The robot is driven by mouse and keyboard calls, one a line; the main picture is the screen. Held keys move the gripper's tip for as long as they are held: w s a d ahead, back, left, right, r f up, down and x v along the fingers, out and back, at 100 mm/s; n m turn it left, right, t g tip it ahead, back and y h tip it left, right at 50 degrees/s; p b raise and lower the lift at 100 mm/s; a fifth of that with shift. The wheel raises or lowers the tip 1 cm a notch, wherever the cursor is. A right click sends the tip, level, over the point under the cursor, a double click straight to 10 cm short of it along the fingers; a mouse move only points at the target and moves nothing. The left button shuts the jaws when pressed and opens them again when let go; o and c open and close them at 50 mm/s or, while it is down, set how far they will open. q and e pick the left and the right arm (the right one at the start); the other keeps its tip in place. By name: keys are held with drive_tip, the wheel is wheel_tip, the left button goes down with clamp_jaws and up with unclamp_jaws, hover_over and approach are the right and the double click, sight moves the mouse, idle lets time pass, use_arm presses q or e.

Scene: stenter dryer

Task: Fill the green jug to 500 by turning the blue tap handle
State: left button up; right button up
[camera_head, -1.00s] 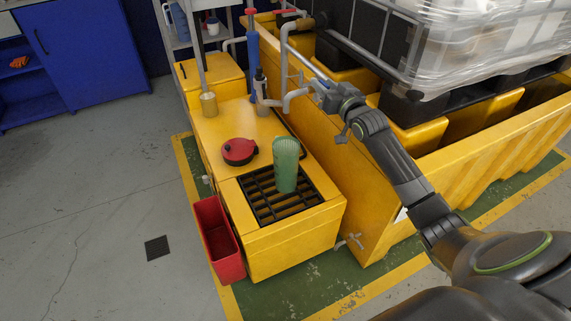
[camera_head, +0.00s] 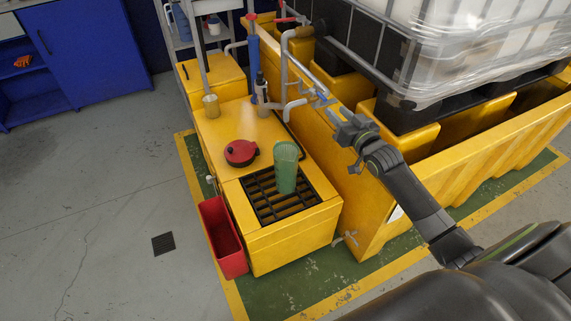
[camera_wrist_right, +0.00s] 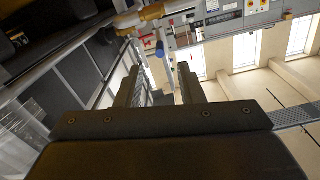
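The green jug (camera_head: 286,168) stands upright on the black grate (camera_head: 262,200) of the yellow unit. Its scale and fill level are too small to read. Above and behind it is grey pipework with a spout (camera_head: 290,108). A small blue tap handle (camera_head: 320,94) shows on the pipe to the right. In the right wrist view the blue handle (camera_wrist_right: 160,48) is ahead of the fingertips. My right gripper (camera_head: 345,122) is open and empty, just short of the handle; its parted fingers also show in the right wrist view (camera_wrist_right: 158,75). My left gripper is not in view.
A red-lidded round container (camera_head: 240,153) sits left of the jug. A red bin (camera_head: 222,237) hangs at the unit's left side. A large wrapped tank (camera_head: 450,40) stands in the yellow bund at right. The floor at left is clear.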

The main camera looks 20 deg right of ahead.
drive_tip(key=s+p, duration=0.4)
drive_tip(key=s, duration=0.3)
drive_tip(key=shift+d, duration=0.1)
drive_tip(key=shift+s+p, duration=0.1)
drive_tip(key=shift+p, duration=0.2)
drive_tip(key=s+p, duration=0.3)
drive_tip(key=s, duration=1.4)
drive_tip(key=shift+d, duration=0.3)
drive_tip(key=shift+s, duration=0.1)
